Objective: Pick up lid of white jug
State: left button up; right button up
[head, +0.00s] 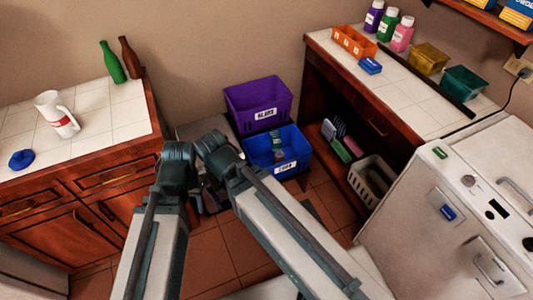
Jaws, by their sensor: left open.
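A white jug (54,113) with a handle on its right and a red mark stands upright on the tiled left counter (105,122). A small blue rounded object (21,159) lies on the counter in front of the jug, to its left; I cannot tell for sure if it is the jug's lid. My left gripper (197,199) is small and dark, low between my two folded arms, open and well to the right of the jug, away from the counter. My right gripper is not clearly seen; my right arm hides that area.
A green bottle (112,62) and a brown bottle (130,58) stand at the back of the left counter. A purple crate (257,92) and a blue crate (296,141) are in the middle. A right counter (345,62) holds bottles and bins. A white appliance (450,225) stands at right.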

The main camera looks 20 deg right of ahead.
aim_at(21, 160)
jog(key=j+u, duration=0.1)
jog(key=u, duration=0.3)
jog(key=j+u, duration=0.1)
jog(key=u, duration=0.25)
jog(key=j+u, duration=0.1)
jog(key=u, duration=0.3)
